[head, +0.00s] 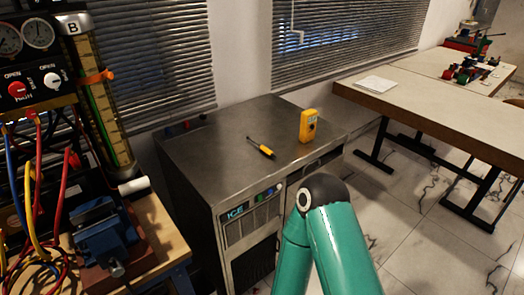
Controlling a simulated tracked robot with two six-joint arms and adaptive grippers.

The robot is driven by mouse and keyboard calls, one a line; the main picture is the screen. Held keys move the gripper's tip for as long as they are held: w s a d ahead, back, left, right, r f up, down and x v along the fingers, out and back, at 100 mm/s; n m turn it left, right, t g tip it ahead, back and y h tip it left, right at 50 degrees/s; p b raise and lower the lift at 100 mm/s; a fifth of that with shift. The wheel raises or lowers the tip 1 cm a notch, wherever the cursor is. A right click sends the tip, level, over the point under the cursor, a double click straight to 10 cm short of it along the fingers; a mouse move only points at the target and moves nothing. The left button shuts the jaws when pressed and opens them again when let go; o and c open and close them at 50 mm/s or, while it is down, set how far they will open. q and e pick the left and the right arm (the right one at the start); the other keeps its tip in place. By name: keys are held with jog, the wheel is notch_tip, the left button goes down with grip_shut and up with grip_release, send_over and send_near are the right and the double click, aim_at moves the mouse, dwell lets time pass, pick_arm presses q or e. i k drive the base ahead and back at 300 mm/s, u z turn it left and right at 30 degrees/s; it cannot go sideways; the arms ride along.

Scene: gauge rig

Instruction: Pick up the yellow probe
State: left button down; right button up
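The yellow probe (262,148), with a thin dark tip pointing to the upper left, lies on the grey metal cabinet top (215,160). A yellow handheld meter (308,126) stands upright to the right of it, apart from it. A green arm of mine rises in front of the cabinet, to the right of the probe and nearer to me. Neither gripper shows in the head view.
The gauge rig (50,70) with hoses stands at the left, beside a blue vise (103,236) on a wooden bench. A long table (440,105) with a white sheet (375,84) stands at the right. The cabinet top around the probe is mostly clear.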

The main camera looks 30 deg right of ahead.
aim_at(267, 152)
jog(key=z, duration=0.3)
jog(key=i, duration=0.2)
jog(key=u, duration=2.75)
jog(key=k, duration=2.05)
jog(key=z, duration=0.1)
jog(key=i, duration=0.1)
jog(key=z, duration=1.7)
jog(key=i, duration=0.85)
